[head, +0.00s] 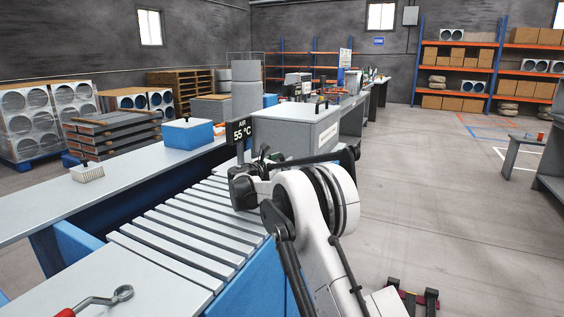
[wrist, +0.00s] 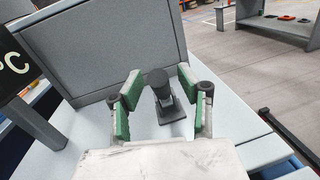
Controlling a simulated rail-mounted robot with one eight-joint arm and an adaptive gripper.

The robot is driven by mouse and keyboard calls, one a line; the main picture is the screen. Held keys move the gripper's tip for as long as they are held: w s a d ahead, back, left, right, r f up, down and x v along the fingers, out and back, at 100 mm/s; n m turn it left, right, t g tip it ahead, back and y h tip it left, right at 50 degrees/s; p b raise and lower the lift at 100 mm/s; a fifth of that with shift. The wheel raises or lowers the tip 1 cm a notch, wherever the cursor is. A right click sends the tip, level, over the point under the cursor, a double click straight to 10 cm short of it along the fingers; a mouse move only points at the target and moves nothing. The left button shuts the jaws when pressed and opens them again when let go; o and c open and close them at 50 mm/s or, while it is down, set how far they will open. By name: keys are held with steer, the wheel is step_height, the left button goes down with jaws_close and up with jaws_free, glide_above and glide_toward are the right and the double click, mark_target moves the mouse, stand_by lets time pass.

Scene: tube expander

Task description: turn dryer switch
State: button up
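A dark knob-like switch (wrist: 163,101) stands on a small dark base on a light grey surface in the wrist view. My gripper (wrist: 158,88) is open, its two green-padded fingers on either side of the switch in the picture, with visible gaps on both sides. I cannot tell how deep the switch sits between them. In the head view my gripper (head: 248,186) is over the far end of the slatted conveyor, beside the grey dryer box (head: 328,137). The switch is not distinguishable there.
The grey dryer wall (wrist: 105,45) rises just beyond the fingers. The display post stands to the left. A blue box with a light lid (head: 188,133) and a brush (head: 87,173) lie on the left bench. A red-handled tool (head: 95,301) lies on the near table. The floor at right is mostly clear.

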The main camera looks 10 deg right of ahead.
jaws_close()
stand_by(0.3)
